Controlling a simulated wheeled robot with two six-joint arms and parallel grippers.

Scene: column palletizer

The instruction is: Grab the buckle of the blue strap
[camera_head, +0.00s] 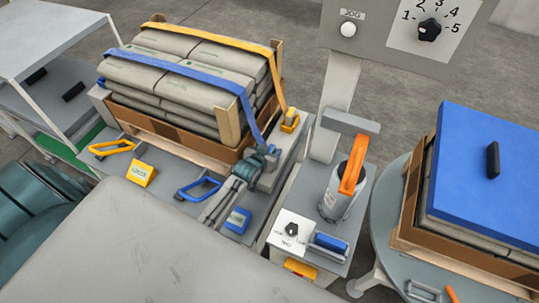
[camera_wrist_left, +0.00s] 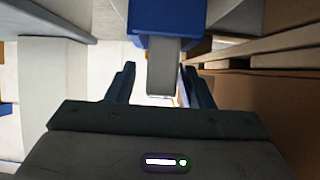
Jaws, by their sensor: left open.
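The blue strap (camera_head: 172,66) runs over the stack of grey bags (camera_head: 170,88) and down its front right corner. In the left wrist view, what looks like its buckle is a blue block (camera_wrist_left: 166,18) with a grey tongue (camera_wrist_left: 163,68). The tongue is between the two dark fingers of my left gripper (camera_wrist_left: 157,85), which are open with gaps on both sides. In the head view my left gripper (camera_head: 266,152) is at the strap's lower end and largely hides the buckle. My right gripper is not seen.
A yellow strap (camera_head: 220,39) crosses the stack behind, ending at a yellow buckle (camera_head: 290,119). A blue handle (camera_head: 198,189) and blue box (camera_head: 237,220) are close by. A grey pedestal with an orange-handled tool (camera_head: 352,172) stands right. A blue-topped stack (camera_head: 485,170) is farther right.

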